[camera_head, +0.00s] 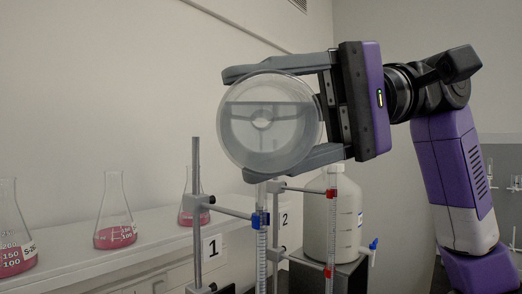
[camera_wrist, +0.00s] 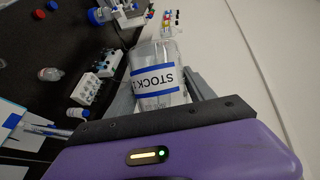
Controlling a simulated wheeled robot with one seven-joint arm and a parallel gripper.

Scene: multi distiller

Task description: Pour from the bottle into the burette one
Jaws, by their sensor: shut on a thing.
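The clear bottle (camera_head: 265,130) is held on its side, its round end facing the head camera, with a level liquid line inside. Its blue-and-white STOCK label shows in the wrist view (camera_wrist: 155,82). My gripper (camera_head: 240,125) is shut on the bottle, one finger above it and one below. Burette one (camera_head: 262,245), upright in a blue clamp beside the sign "1" (camera_head: 212,247), stands below the bottle and lower finger. Its top is hidden there. I cannot tell whether the bottle's mouth meets it, and no stream of liquid shows.
A second burette (camera_head: 332,225) with red clamps stands close on the right, near the sign "2" (camera_head: 285,219). A large white jug (camera_head: 318,230) with a blue tap is behind it. Several flasks of red liquid (camera_head: 115,215) stand on the shelf at left.

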